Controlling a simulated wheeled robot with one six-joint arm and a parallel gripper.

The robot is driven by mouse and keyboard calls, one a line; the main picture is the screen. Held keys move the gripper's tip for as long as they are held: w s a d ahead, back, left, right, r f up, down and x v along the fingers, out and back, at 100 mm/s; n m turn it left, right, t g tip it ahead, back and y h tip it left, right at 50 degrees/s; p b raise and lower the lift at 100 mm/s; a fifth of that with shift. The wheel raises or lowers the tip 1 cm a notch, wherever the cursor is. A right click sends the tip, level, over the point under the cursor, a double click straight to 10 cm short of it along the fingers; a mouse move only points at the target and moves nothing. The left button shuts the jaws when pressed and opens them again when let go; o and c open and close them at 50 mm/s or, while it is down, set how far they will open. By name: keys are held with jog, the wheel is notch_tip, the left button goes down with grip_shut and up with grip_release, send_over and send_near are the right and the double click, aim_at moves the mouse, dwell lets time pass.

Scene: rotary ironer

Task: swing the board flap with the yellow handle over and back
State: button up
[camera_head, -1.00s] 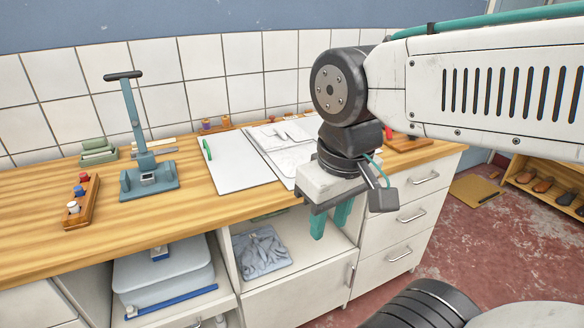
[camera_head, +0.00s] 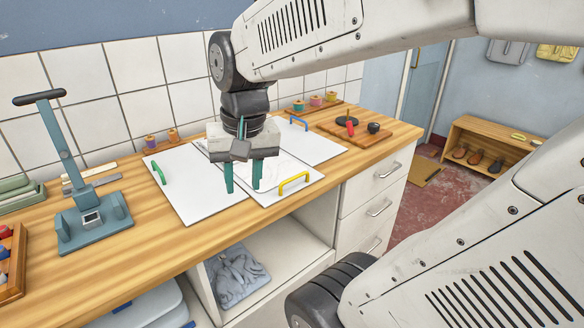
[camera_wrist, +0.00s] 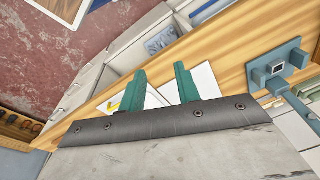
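The yellow handle (camera_head: 294,183) is an arch near the front right edge of a white board flap (camera_head: 270,198) that lies flat on the wooden counter. The yellow handle also shows small, left of the fingers, in the wrist view (camera_wrist: 114,106). My gripper (camera_head: 243,187) points down over the boards, left of the yellow handle and apart from it. Its two green fingers are spread with nothing between them, also in the wrist view (camera_wrist: 162,86). My gripper and arm hide part of the boards behind.
A green handle (camera_head: 158,172) is on the left white board (camera_head: 195,185). A blue handle (camera_head: 299,124) is on the back right board (camera_head: 320,148). A blue lever press (camera_head: 90,222) stands left. A wooden board with dark and red items (camera_head: 352,130) lies right. Drawers (camera_head: 375,205) are below.

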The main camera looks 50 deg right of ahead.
jog(key=w+d+f+m, duration=0.2)
jog(key=w+d+m, duration=0.3)
jog(key=d, duration=0.4)
jog(key=m, duration=0.9)
send_near(297, 176)
jog(key=shift+t, duration=0.3)
jog(key=f, duration=0.5)
jog(key=w+f, duration=0.1)
jog(key=f, duration=0.1)
jog(key=shift+f, duration=0.35)
grip_shut()
